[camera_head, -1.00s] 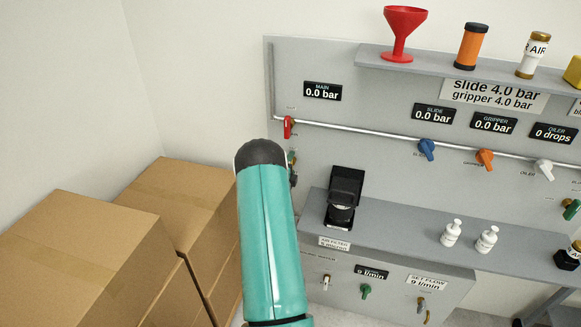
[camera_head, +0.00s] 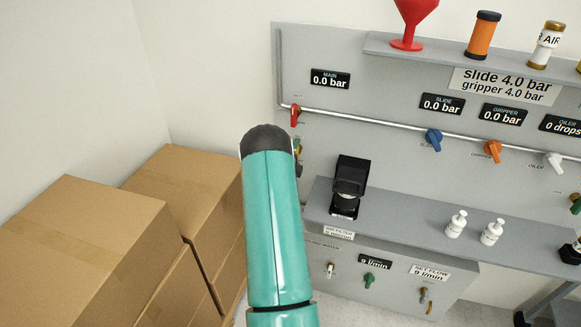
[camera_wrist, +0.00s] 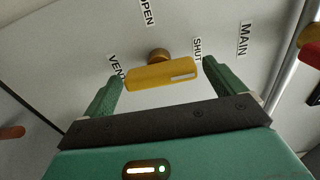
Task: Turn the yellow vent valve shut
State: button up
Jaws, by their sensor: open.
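The yellow vent valve (camera_wrist: 162,75) shows in the wrist view. Its bar-shaped handle lies crosswise on a round brass-coloured stem, with a white stripe near its right end. The VENT label is to its left, OPEN above and SHUT at its upper right, close to the striped end. My gripper (camera_wrist: 162,80) is open, with one green finger on each side of the handle. I cannot tell whether either finger touches it. In the head view my teal arm hides most of the area around the valve and gripper.
A red valve (camera_head: 295,115) sits on the pipe just above my arm. A black air filter (camera_head: 349,186) stands on the shelf to the right, beside two white bottles (camera_head: 456,224). Cardboard boxes (camera_head: 85,250) fill the left. The main display (camera_head: 330,79) reads 0.0 bar.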

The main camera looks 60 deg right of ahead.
jog(key=s+a, duration=0.2)
jog(key=a, duration=1)
jog(key=shift+a, duration=0.3)
jog(key=shift+s, duration=0.1)
